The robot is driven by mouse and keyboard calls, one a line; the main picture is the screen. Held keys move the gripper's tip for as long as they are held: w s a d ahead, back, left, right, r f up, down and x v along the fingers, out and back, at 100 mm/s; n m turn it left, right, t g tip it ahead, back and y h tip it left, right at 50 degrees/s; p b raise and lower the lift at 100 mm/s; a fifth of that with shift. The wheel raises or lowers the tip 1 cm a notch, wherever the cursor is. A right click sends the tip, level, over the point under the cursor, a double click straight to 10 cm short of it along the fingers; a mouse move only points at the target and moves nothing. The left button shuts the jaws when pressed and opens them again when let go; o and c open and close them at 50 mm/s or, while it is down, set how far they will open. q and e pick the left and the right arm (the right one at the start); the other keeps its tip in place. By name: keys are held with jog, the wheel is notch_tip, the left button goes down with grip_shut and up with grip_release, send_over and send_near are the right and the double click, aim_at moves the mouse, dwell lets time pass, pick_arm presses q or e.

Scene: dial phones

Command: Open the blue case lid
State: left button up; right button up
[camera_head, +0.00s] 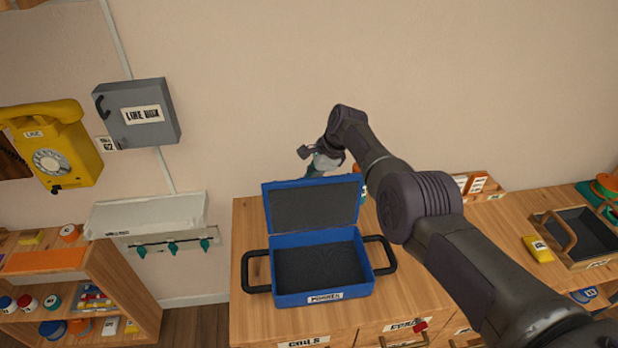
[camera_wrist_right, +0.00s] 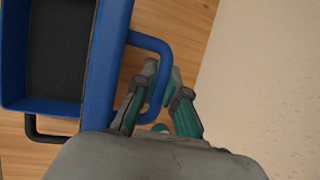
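The blue case (camera_head: 323,299) stands on the wooden cabinet top, its dark-lined inside showing. Its lid (camera_head: 314,184) is raised, nearly upright at the back. Black handles stick out on both sides of the case. My right arm reaches over from the right, and my right gripper (camera_head: 322,165) is behind the lid's top edge, its fingers partly hidden. In the right wrist view, the teal-padded fingers of my right gripper (camera_wrist_right: 158,100) lie on both sides of a blue handle loop (camera_wrist_right: 152,42). Whether they clamp it is unclear. My left gripper is out of view.
A dark tray (camera_head: 583,228) and a yellow block (camera_head: 537,249) stand at the right. A yellow phone (camera_head: 50,150) and grey box (camera_head: 140,112) hang on the wall, with shelves below left.

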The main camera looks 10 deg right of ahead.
jog(key=o, duration=0.5)
jog(key=shift+d+f, duration=0.1)
jog(key=shift+r, duration=0.25)
jog(key=shift+d+r, duration=0.1)
jog(key=shift+r, duration=0.1)
jog(key=v, duration=1.1)
jog(key=shift+d, duration=0.15)
